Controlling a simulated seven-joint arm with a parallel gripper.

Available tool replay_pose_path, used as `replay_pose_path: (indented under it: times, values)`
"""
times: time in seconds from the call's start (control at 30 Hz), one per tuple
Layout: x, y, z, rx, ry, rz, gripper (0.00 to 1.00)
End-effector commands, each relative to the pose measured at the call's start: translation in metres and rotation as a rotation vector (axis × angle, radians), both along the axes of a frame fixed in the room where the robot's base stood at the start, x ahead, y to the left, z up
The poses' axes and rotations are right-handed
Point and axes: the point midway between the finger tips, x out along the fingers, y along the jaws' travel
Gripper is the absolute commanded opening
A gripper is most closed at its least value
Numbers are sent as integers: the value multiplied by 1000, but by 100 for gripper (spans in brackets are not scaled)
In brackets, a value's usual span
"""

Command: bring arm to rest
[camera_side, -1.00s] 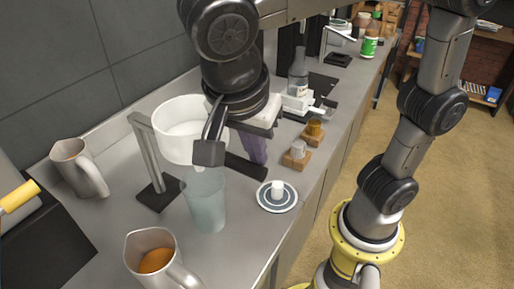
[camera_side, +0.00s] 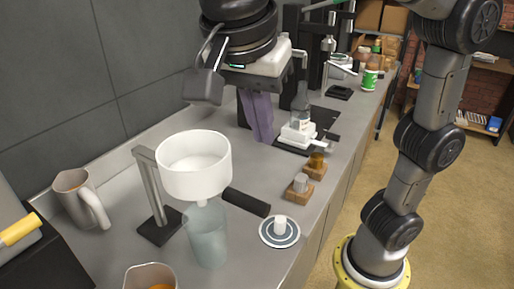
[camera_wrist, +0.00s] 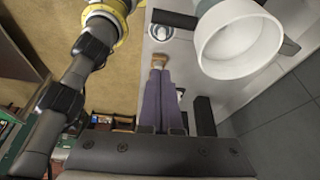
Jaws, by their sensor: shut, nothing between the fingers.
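My gripper (camera_side: 263,137) hangs over the counter, behind and right of the white funnel-like bowl in the side view. Its long purple fingers point down, lie together and hold nothing. They also show in the wrist view (camera_wrist: 159,72), close together. The fingertips overlap the counter in the side view; their exact height above it is hard to tell.
The white bowl (camera_side: 194,168) sits on a stand above a clear tumbler (camera_side: 207,238). A metal jug (camera_side: 77,198) stands left. A round coaster (camera_side: 279,232), wooden blocks (camera_side: 300,191) and a scale with a bottle (camera_side: 300,128) stand on the right of the counter.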

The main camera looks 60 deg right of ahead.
Motion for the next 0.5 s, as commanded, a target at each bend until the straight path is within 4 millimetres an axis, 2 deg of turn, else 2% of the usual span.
replay_pose_path:
  times: [0.07, 0.13, 0.23, 0.37, 0.5]
  values:
    - [4, -10, 5, 11, -9, -39, 0]
    - [6, -29, 12, 33, -29, -98, 0]
    - [-2, -72, 13, 53, -41, -219, 0]
    - [-19, -119, -5, 121, -44, -230, 0]
    - [-37, -150, -38, 198, -52, -57, 0]
